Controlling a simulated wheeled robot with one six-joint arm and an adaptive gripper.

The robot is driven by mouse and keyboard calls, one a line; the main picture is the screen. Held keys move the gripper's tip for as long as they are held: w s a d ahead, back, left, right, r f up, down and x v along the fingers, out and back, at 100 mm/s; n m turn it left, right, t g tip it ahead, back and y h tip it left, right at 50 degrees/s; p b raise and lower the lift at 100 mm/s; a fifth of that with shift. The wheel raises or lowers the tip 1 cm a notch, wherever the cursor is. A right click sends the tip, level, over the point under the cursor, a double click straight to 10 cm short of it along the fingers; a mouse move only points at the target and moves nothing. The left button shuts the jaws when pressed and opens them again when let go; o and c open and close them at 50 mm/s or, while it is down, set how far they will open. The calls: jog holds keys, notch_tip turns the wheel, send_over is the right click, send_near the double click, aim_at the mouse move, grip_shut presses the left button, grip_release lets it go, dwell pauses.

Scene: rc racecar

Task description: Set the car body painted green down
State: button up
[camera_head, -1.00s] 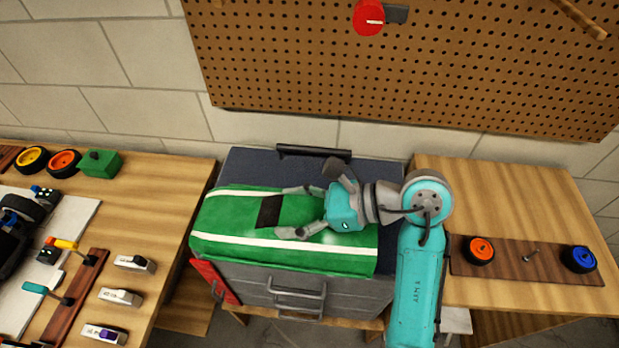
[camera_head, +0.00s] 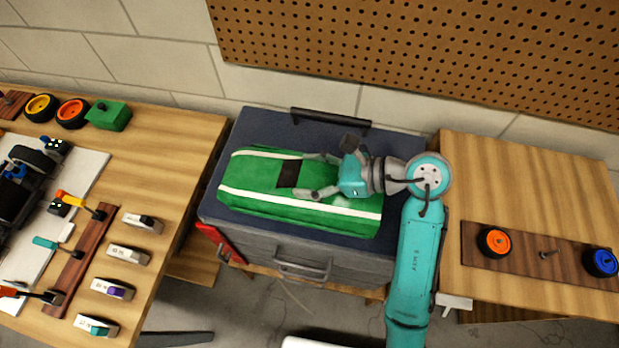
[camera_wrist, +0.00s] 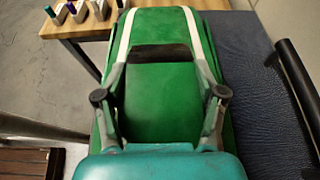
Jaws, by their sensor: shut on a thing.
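The green car body (camera_head: 258,182), with white stripes and a black window patch, is over the dark top of the grey tool chest (camera_head: 388,142). It lies lengthwise from left to right in the head view. My gripper (camera_head: 308,176) is shut on the car body near its middle, with one finger on each side. In the wrist view the car body (camera_wrist: 160,95) fills the middle and my gripper's fingers (camera_wrist: 160,95) straddle it behind the dark window. I cannot tell whether its underside touches the chest top.
A left bench (camera_head: 180,140) holds wheels, a green block (camera_head: 108,116), tools on a rack and several small labelled bottles. A right bench (camera_head: 500,180) holds a wooden board with an orange wheel (camera_head: 494,242) and a blue wheel (camera_head: 600,262). A black handle (camera_head: 330,117) edges the chest's back.

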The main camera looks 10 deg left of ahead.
jog(key=shift+f, duration=1.2)
jog(key=shift+f, duration=0.1)
jog(key=o, duration=1.4)
jog(key=v, duration=0.7)
jog(key=shift+d, duration=0.25)
jog(key=shift+s, duration=0.1)
